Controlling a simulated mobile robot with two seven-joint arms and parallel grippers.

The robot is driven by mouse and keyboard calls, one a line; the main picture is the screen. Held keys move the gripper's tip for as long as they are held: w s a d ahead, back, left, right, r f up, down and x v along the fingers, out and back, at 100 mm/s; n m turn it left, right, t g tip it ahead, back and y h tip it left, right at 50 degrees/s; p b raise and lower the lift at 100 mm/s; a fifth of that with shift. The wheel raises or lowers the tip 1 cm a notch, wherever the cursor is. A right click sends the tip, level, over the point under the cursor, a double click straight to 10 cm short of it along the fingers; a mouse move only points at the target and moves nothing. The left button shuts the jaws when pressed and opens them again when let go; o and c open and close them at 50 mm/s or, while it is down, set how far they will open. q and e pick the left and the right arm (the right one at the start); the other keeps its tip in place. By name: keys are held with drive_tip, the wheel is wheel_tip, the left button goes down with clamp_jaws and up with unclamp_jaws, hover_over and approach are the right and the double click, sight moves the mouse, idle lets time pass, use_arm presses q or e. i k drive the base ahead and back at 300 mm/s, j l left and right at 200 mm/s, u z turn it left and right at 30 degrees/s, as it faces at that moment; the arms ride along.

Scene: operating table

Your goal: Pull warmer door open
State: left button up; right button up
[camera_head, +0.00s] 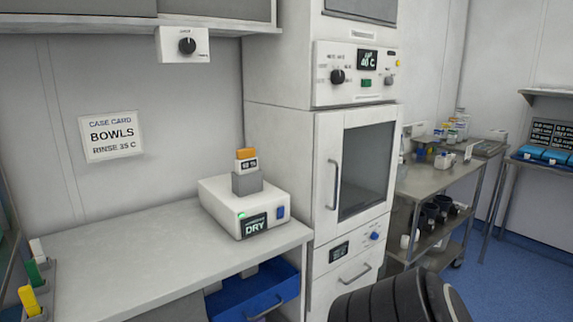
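The warmer cabinet (278,150) stands tall in the middle of the head view. Its door (326,140) is white with a dark glass window (367,170) and looks shut. A vertical grey bar handle (334,186) is on the door's left side, and nothing touches it. The control panel (355,74) above the door has a black knob and a small display with a "C" reading. Neither of my gripper's fingers shows in the view. A dark ribbed part at the bottom right looks like my own arm.
A white counter (130,275) at left bears a white device labelled DRY (245,207). A blue bin (255,293) sits below the counter. A lower drawer (345,280) is under the door. A metal cart (432,180) stands close on the right.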

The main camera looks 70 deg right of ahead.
sight(328, 128)
drive_tip(key=z, duration=2.8)
